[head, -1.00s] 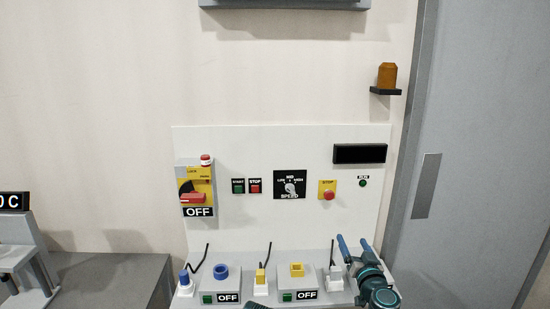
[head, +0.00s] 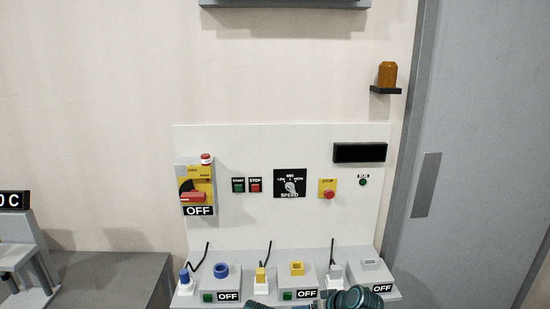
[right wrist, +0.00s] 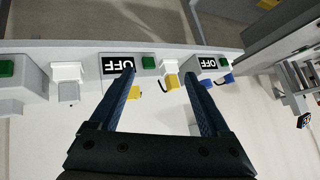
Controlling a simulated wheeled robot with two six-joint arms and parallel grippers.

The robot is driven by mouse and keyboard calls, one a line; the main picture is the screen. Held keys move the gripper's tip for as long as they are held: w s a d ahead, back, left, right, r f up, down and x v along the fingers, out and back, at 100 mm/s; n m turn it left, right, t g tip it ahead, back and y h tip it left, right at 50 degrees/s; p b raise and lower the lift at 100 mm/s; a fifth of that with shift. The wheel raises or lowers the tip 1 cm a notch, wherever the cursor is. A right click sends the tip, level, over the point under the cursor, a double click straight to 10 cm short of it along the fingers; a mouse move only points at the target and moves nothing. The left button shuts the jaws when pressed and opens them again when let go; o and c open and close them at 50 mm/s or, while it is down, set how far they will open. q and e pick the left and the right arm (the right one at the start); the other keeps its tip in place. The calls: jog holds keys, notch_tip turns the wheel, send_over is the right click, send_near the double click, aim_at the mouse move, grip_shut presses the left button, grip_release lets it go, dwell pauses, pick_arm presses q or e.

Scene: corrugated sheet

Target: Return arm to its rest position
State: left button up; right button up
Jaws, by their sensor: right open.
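My right gripper (right wrist: 160,78) is open and empty in the right wrist view, its two blue fingers spread wide. Behind its tips lie the OFF labels and coloured sockets of the control shelf. In the head view only a teal part of my arm (head: 357,298) shows at the bottom, in front of the shelf's right part; the fingers are not clearly seen there. My left gripper is not in view.
A white control panel (head: 240,142) stands behind a shelf (head: 185,301) with socket boxes and plugs. The red switch (head: 194,197) is labelled OFF. An amber lamp (head: 387,75) sits upper right. A grey door (head: 462,160) is at right.

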jog(key=s+d+f+m+g+h, duration=0.3)
jog(key=s+d+f+g+h, duration=0.3)
jog(key=s, duration=0.4)
jog(key=s+a+n+g, duration=0.1)
jog(key=s+a+n, duration=0.2)
jog(key=s+a, duration=0.3)
jog(key=a, duration=0.3)
jog(key=shift+a+r+n+h+p, duration=0.2)
jog(key=shift+a+n+h+p, duration=0.1)
jog(key=shift+a+n+h, duration=0.1)
